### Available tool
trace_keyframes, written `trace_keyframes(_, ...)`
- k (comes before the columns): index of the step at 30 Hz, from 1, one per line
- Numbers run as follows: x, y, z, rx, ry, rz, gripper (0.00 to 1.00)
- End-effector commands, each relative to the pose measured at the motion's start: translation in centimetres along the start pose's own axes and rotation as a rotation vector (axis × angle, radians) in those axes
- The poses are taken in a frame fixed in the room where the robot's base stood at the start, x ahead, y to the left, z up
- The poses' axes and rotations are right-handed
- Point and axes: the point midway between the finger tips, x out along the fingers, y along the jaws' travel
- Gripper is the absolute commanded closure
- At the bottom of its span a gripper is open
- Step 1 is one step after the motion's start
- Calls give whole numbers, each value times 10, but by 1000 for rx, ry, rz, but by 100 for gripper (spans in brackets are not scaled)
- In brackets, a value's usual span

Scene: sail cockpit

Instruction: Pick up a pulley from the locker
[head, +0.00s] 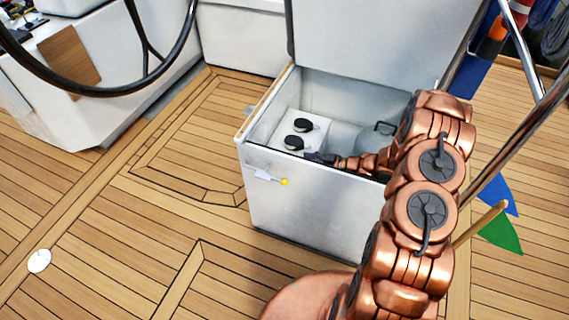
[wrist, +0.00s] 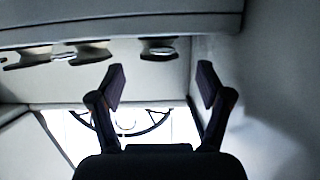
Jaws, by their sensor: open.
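The white locker (head: 295,205) stands with its lid (head: 380,40) raised. Inside, two black round pieces, apparently pulleys, sit on a white raised block: a far one (head: 303,125) and a near one (head: 293,142). My gripper (head: 317,157) reaches into the locker, low and just right of the near one. In the wrist view, which appears upside down, my gripper (wrist: 160,82) has its fingers spread with nothing between them. Three dark flat pieces, left (wrist: 28,60), middle (wrist: 90,52) and right (wrist: 158,49), show beyond the fingertips along a pale slab (wrist: 200,22).
A grey container with a handle (head: 374,138) is in the locker's right part, partly behind my arm. The locker walls enclose my gripper closely. A steering wheel (head: 145,85) stands left. A blue flag (head: 500,193) and a green flag (head: 500,235) are at right. Deck in front is clear.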

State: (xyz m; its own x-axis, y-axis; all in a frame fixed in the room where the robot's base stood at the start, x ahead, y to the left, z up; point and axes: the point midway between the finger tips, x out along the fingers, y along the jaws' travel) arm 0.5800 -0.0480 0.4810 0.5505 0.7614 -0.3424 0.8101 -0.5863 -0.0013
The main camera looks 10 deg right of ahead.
Motion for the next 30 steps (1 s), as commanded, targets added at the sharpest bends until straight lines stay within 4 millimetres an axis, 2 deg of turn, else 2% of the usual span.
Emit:
trace_keyframes(7,14,0,1,0,0,1,23)
trace_keyframes(18,50,0,1,-3,1,0,23)
trace_keyframes(30,57,1,1,-1,0,2,23)
